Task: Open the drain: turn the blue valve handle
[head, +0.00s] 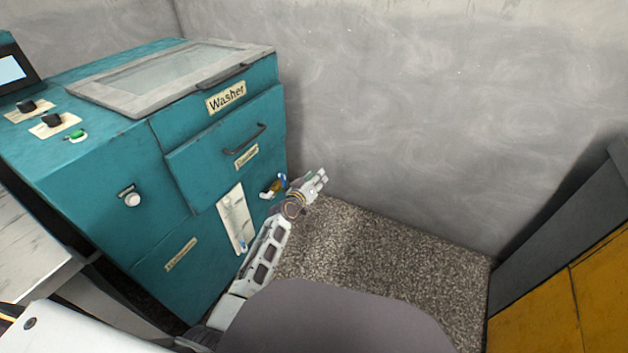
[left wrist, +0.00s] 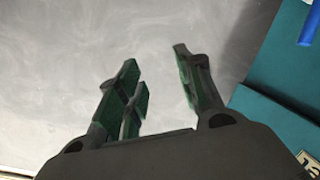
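The blue valve handle (head: 282,182) sits on a brass-coloured valve (head: 272,189) low on the right part of the teal washer's front. My left gripper (head: 319,180) is just right of the handle in the head view, its fingers pointing away toward the grey wall. In the left wrist view a blue piece (left wrist: 308,28), apparently the handle, shows at the top right corner, outside the fingers. The fingers (left wrist: 160,80) are spread apart with only the wall behind the gap. The gripper appears empty and apart from the handle. My right gripper is not in view.
The teal washer (head: 95,180) has a lid (head: 150,75), a drawer with a dark handle (head: 245,139) and a white gauge panel (head: 236,218). A grey wall (head: 420,90) stands behind. Speckled floor (head: 370,260) is clear. A yellow cabinet (head: 570,300) is at right.

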